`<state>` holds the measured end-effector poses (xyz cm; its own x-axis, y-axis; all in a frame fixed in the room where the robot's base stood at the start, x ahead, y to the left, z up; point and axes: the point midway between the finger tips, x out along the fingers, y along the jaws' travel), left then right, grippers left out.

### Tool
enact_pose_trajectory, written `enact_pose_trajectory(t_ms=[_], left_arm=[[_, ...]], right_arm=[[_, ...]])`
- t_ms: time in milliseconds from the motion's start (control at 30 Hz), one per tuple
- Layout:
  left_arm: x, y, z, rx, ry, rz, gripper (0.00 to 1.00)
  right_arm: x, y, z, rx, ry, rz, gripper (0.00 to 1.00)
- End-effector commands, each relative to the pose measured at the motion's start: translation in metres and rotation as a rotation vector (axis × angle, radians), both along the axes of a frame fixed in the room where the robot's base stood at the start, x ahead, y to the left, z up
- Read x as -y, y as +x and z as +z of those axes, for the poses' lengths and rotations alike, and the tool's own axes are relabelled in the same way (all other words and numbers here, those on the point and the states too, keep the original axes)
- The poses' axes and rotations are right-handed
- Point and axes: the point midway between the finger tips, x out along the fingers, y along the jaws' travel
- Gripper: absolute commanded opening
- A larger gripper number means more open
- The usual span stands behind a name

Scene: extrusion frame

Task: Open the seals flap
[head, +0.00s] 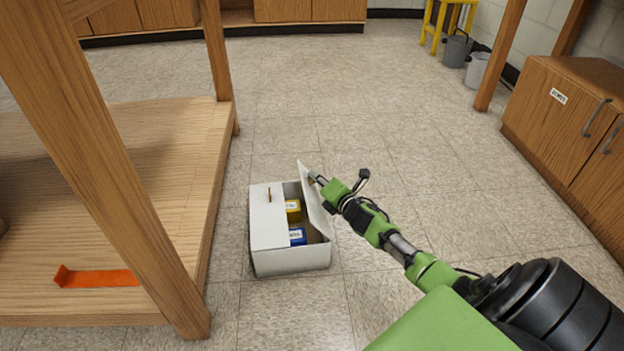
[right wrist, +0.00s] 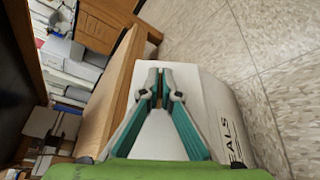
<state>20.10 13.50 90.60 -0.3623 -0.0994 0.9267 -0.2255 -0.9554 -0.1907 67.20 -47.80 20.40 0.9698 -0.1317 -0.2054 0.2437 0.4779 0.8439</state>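A white box (head: 290,262) with two lid flaps stands on the floor. Its left flap (head: 268,228) lies shut, with a small brown tab (head: 269,195) on it. Its right flap (head: 314,206) is raised steeply, and a yellow item (head: 293,206) and a blue item (head: 298,236) show inside. In the right wrist view the white flap (right wrist: 213,105) carries lettering ending "EALS", partly cut off. My right gripper (head: 316,180) is at the raised flap's upper edge. In its wrist view the fingers (right wrist: 159,88) are closed together on a small brown tab. My left gripper is not in view.
A wooden bench with a lower shelf (head: 175,150) and a thick leg (head: 110,150) stands left of the box. An orange piece (head: 100,278) lies on that shelf. A wooden cabinet (head: 560,125) is at the right. The tiled floor behind the box is clear.

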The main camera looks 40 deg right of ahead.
Motion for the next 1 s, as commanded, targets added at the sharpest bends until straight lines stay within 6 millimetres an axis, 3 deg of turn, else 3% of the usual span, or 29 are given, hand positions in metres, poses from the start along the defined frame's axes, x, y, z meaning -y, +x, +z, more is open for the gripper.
enact_pose_trajectory(t_ms=[733, 800, 1000], left_arm=[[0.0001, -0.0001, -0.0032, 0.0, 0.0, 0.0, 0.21], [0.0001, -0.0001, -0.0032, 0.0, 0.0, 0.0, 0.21], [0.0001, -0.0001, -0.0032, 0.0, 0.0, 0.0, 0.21]], right_arm=[[0.0069, -0.0029, 0.0005, 0.038, 0.075, -0.004, 0.0], [0.0069, -0.0029, 0.0005, 0.039, 0.075, -0.003, 0.21], [0.0064, -0.0028, 0.0005, 0.038, 0.075, -0.002, 0.21]])
